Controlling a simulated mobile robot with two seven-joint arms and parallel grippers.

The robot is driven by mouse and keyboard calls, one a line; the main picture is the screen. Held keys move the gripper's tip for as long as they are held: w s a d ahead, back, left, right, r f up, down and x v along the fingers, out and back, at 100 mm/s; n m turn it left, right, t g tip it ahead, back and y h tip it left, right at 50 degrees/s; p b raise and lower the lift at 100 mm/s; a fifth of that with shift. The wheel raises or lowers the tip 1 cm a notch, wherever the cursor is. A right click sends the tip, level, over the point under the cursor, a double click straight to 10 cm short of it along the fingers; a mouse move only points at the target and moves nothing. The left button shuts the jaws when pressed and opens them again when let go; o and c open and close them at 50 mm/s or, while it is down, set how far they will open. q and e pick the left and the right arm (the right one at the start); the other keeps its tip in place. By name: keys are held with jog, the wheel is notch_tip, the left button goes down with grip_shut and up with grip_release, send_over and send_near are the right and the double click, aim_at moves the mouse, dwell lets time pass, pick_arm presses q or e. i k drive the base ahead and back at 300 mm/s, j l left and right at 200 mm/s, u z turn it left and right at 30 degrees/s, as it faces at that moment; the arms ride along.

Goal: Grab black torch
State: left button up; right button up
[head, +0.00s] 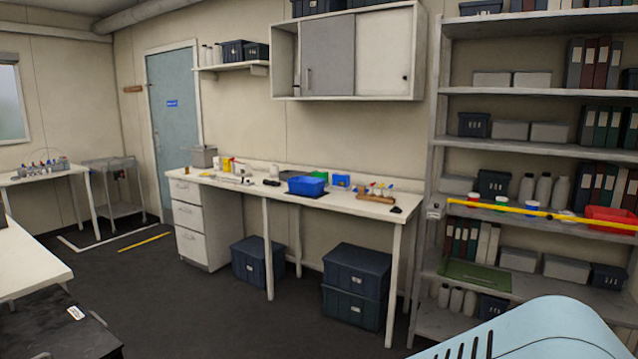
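A small black object (271,182) lies on the white workbench (340,205) to the left of a blue bin. It may be the black torch, but it is too small to tell. Another small dark object (396,210) lies near the bench's right front corner, and its kind is also unclear. Neither of my grippers is in view, and nothing is seen touching either object.
The blue bin (306,186) and a wooden rack (362,195) stand on the bench. Dark crates (357,269) sit below it. A loaded shelf unit (530,91) with a yellow bar (540,212) is at right. Open floor (215,310) lies before the bench.

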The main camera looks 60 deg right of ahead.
aim_at(265, 181)
jog(key=i+l+z, duration=0.25)
jog(key=l+z, duration=0.2)
jog(key=i+l+z, duration=0.3)
jog(key=z, duration=0.15)
jog(key=i+l+z, duration=0.4)
jog(key=i, duration=0.3)
jog(key=i+l+z, duration=0.15)
jog(key=i, duration=0.2)
jog(key=i+l, duration=0.15)
jog(key=i, duration=0.5)
jog(key=i+l, duration=0.15)
jog(key=i, duration=0.5)
jog(key=i+j+z, duration=0.3)
jog(key=i, duration=0.35)
jog(key=i+j+z, duration=0.3)
jog(key=i+j, duration=0.2)
jog(key=i, duration=0.15)
